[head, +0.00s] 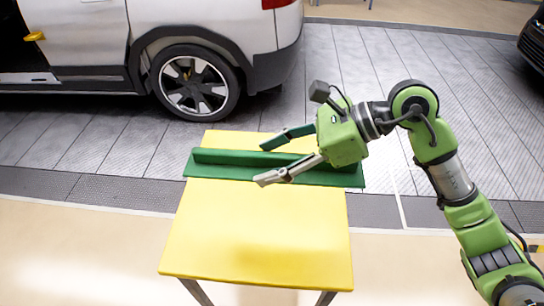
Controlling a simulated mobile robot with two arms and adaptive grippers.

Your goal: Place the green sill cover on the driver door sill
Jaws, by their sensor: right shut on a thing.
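The green sill cover (220,165) is a long piece with a raised lengthwise rib, lying across the far part of the yellow table (255,235). Its right end reaches past the table's right edge. My right gripper (261,163) comes from the right, with one finger on the far side of the rib and one on the near side. It is shut on the cover, which looks to be on or just above the tabletop; I cannot tell which. A door opening with a pale sill strip (38,78) shows on the white car at the far left, cut by the picture edge. My left gripper is out of view.
The white car's rear wheel (195,86) and bumper stand behind the table. A small yellow object (34,36) shows by the door opening. A dark car (534,40) is at the upper right edge. Tiled floor between table and white car is clear.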

